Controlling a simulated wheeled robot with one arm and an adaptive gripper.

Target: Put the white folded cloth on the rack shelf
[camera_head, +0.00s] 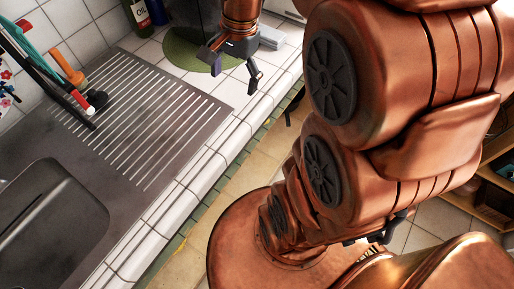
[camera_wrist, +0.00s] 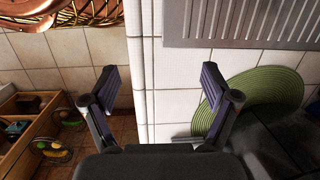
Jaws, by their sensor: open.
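A pale grey-white, flat folded thing (camera_head: 270,37), which looks like the folded cloth, lies on the white tiled counter just right of my gripper in the head view. My gripper partly covers it there, and I cannot make it out in the wrist view. My gripper (camera_head: 236,76) is open and empty above the counter. In the wrist view its fingers (camera_wrist: 158,84) are spread wide over the counter's edge. An open wooden shelf unit (camera_head: 494,205) stands low at the right in the head view and at the left in the wrist view (camera_wrist: 18,150).
A round green mat (camera_head: 183,52) with a dark object partly over it lies beside my gripper. The metal sink drainer (camera_head: 150,110), bottles (camera_head: 138,18) and a utensil rack (camera_head: 45,65) are to the left. Tiled floor lies below the counter edge.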

